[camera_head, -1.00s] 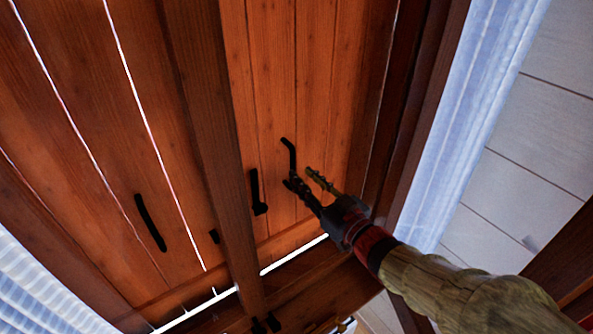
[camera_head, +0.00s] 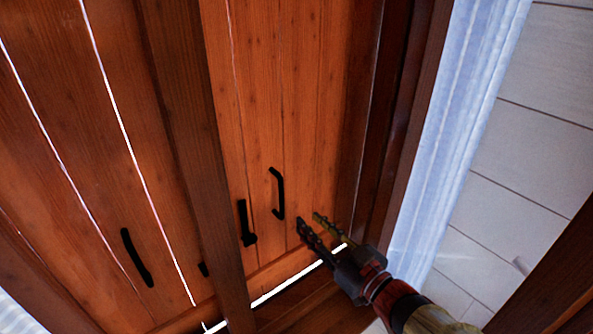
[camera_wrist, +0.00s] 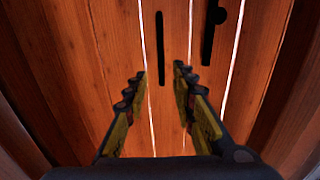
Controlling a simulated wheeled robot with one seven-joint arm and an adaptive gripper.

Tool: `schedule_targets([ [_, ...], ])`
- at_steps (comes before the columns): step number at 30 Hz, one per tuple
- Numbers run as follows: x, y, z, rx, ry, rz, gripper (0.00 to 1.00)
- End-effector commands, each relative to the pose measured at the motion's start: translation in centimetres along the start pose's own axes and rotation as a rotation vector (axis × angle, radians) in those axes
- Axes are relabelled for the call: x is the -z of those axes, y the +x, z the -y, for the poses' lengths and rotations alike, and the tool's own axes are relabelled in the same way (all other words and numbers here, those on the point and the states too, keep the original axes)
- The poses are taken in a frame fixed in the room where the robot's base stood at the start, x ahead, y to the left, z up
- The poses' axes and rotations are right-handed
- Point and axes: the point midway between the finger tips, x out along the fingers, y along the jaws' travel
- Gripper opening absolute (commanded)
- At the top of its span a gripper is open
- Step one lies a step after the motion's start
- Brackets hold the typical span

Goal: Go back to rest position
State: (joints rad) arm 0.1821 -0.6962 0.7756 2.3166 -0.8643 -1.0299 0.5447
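My gripper (camera_head: 318,228) is in front of the lower right part of a wooden shutter panel (camera_head: 300,90), just below and right of a black bar handle (camera_head: 278,193). The fingers are apart with nothing between them. In the wrist view, the fingers (camera_wrist: 160,75) are spread, and the handle (camera_wrist: 160,48) stands upright beyond their tips. The gripper appears clear of the handle.
A black latch (camera_head: 245,222) sits left of the handle; it also shows in the wrist view (camera_wrist: 208,35). A dark post (camera_head: 190,130) divides the panels. Another black handle (camera_head: 136,258) is on the left panel. A pale curtain (camera_head: 440,150) hangs at right before a light plank wall (camera_head: 540,130).

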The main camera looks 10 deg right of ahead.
Motion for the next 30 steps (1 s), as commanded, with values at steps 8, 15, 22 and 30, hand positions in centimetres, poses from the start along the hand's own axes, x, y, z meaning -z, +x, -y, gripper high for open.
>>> schedule_targets([
  [8, -4.6, -0.7, -3.7, -0.134, -0.070, 0.174, 0.26],
  [15, -10.1, -6.2, -10.7, -0.426, -0.084, 0.519, 0.26],
  [22, -11.7, -13.6, -11.9, -0.599, 0.002, 0.824, 0.26],
  [30, -10.5, -20.6, -6.0, -0.607, 0.194, 1.100, 0.26],
])
